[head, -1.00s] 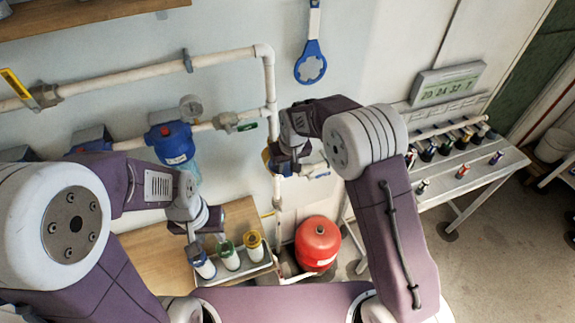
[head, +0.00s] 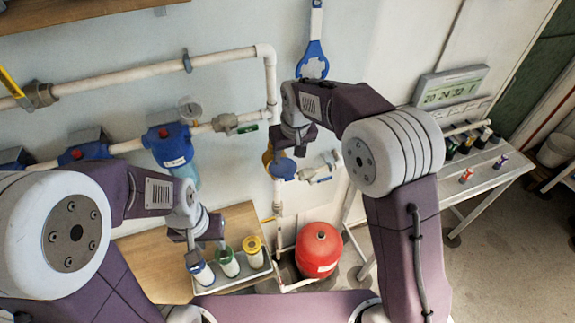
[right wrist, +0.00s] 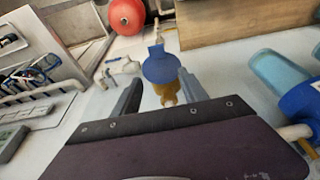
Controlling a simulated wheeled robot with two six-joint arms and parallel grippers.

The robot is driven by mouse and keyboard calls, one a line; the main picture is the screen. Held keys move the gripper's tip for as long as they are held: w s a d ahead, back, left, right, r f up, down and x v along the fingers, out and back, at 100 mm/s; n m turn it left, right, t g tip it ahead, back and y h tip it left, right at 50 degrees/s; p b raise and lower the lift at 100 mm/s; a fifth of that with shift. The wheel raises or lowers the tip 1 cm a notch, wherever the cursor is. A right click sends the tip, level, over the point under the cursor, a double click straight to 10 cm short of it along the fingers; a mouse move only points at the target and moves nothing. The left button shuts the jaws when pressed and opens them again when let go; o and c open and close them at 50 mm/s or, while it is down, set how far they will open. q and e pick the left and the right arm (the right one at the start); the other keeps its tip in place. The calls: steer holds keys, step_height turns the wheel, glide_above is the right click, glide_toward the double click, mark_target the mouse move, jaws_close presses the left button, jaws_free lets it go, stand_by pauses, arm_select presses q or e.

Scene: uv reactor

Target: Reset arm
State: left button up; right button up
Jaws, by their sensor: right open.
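My right gripper (head: 289,148) is open and empty in front of the wall. Its two fingers also show spread apart in the right wrist view (right wrist: 158,93). Between and beyond them is a blue and yellow pipe fitting (right wrist: 162,66), apart from the fingers as far as I can tell. In the head view this blue fitting (head: 284,168) sits just below the right gripper on the vertical pipe. My left gripper (head: 204,242) points down at the white tray (head: 236,281), over the blue-ringed cartridge (head: 202,273). Whether it grips anything is unclear.
Green-ringed (head: 228,261) and yellow-ringed (head: 254,250) cartridges stand in the tray. A red tank (head: 318,249) stands right of it. A blue wrench (head: 313,62) hangs above the right arm. A grey side table (head: 485,185) with small items and a digital display (head: 450,87) are at the right.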

steer(key=shift+r, duration=0.55)
steer(key=shift+s, duration=0.1)
steer(key=s+d+f+m+b, duration=0.2)
steer(key=s+d+f+b, duration=0.3)
steer(key=d+f+b, duration=0.55)
steer(key=s+d+f+m+g+b, duration=0.1)
steer(key=s+d+f+b, duration=0.1)
steer(key=s+f, duration=0.5)
steer(key=s+d+f+b, duration=0.2)
steer(key=s+f+b, duration=0.1)
steer(key=s+f, duration=0.4)
steer(key=s, duration=0.2)
steer(key=shift+s+d+f+m+g+h, duration=0.3)
steer(key=shift+d+f+m+g+h, duration=0.1)
